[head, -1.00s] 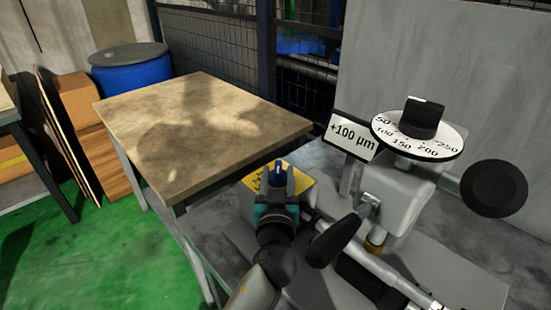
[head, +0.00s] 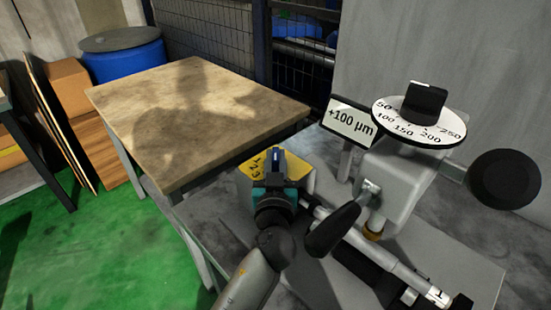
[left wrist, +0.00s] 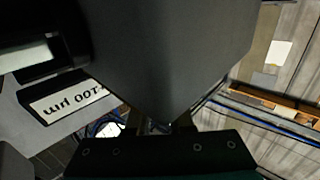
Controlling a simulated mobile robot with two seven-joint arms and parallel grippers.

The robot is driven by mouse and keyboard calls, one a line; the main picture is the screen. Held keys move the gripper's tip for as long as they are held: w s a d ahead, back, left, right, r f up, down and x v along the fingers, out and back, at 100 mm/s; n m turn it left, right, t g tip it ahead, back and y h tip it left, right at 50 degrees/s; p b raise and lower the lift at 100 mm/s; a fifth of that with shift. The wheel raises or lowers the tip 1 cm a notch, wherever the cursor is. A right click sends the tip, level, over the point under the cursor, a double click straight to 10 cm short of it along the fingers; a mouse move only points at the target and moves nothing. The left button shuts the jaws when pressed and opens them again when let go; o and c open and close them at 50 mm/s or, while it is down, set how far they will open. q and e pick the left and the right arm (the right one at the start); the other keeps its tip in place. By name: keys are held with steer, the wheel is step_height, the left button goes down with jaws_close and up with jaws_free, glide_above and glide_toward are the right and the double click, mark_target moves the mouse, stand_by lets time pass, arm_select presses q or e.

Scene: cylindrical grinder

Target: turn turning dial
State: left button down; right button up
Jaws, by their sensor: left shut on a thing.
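A yellow plate (head: 306,181) with black numbers sits beside the wooden table in the head view. My left gripper (head: 276,160), with a teal body, is over this plate. It is shut on the dial there, which its fingers and body mostly hide. A second dial (head: 419,123), a white disc numbered 50 to 250 with a black knob on top, stands apart on the right with nothing touching it. In the left wrist view a large dark shape fills the middle, and I cannot tell what it is. My right gripper is not in view.
A "+100 µm" sign (head: 349,121) stands right of my left gripper and shows upside down in the left wrist view (left wrist: 68,101). A black lever handle (head: 331,230) is close on the gripper's right. A wooden table (head: 190,115) lies behind, a black handwheel (head: 504,179) far right.

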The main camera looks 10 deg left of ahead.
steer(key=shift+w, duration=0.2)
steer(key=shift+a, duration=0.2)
arm_select(q)
steer(key=m+h+p, duration=0.1)
steer(key=h+p, duration=0.1)
steer(key=shift+a+r+m+h, duration=0.15)
steer(key=shift+m+h, duration=0.25)
steer(key=m+h+p, duration=0.2)
steer(key=h, duration=0.2)
steer(key=shift+m+p, duration=0.3)
steer(key=shift+p, duration=0.05)
steer(key=shift+m+h+p, duration=0.7)
steer(key=shift+h, duration=0.4)
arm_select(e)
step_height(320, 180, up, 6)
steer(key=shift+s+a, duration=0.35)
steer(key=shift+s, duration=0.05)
arm_select(q)
steer(key=shift+g, duration=0.3)
